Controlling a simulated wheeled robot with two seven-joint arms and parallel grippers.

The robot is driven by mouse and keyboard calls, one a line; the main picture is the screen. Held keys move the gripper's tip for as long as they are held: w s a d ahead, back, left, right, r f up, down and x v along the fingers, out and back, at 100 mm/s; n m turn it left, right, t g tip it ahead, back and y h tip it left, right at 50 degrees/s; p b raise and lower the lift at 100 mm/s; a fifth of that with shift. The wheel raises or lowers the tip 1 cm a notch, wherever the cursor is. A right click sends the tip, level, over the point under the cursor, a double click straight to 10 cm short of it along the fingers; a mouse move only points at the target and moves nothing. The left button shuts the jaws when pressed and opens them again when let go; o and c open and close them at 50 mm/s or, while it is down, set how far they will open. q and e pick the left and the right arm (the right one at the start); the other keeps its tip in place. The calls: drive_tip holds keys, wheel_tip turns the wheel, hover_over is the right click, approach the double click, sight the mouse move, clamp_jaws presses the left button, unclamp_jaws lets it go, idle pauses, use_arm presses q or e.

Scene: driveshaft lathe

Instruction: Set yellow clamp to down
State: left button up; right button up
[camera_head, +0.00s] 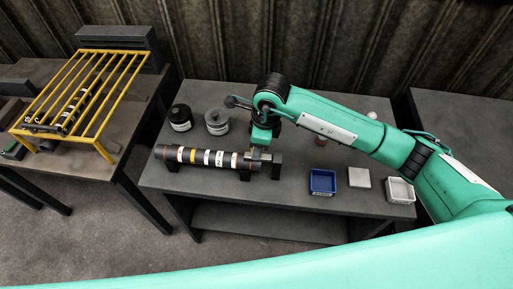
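A dark shaft (209,158) with white, yellow and red bands lies across dark supports on the middle table. Its yellow band (180,154) is left of its middle. I cannot make out a separate yellow clamp, or whether that band is part of one. My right arm comes in from the right, and my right gripper (258,153) is at the right end of the shaft, at or just above it. Its fingers are too small and dark to tell open from shut, or whether they touch. My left gripper is not in view.
Two round containers, one black (181,118) and one grey (217,121), stand behind the shaft. A yellow barred guard (107,69) stands on the left table.

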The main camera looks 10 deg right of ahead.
sight(263, 156)
wheel_tip(263, 156, up, 11)
drive_tip(key=d+b, duration=0.1)
drive_tip(key=b, duration=0.2)
drive_tip(key=shift+s+d+r, duration=0.15)
drive_tip(key=shift+s+d, duration=0.05)
drive_tip(key=shift+d, duration=0.15)
